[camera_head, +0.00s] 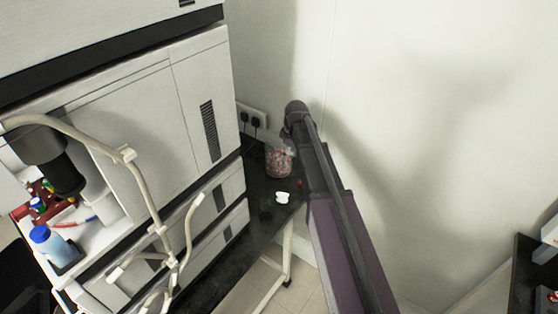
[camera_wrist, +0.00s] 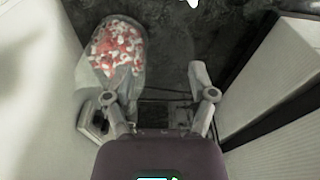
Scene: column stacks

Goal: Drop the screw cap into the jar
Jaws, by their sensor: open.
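A clear jar (camera_head: 279,158) filled with red and white pieces stands on the dark bench top near the wall. It also shows at the upper left of the wrist view (camera_wrist: 117,48). My gripper (camera_wrist: 160,72) is open, with nothing seen between its fingers. In the head view my arm hides most of the gripper. A small red item (camera_head: 299,183) lies on the bench beside my arm. It may be the screw cap, but it is too small to tell.
A white object (camera_head: 282,197) lies on the dark bench top (camera_head: 262,188) in front of the jar. A large white machine (camera_head: 150,110) stands close on the left. A wall (camera_head: 410,120) with a socket (camera_head: 252,119) and plugs is behind. A blue-capped bottle (camera_head: 52,248) is far left.

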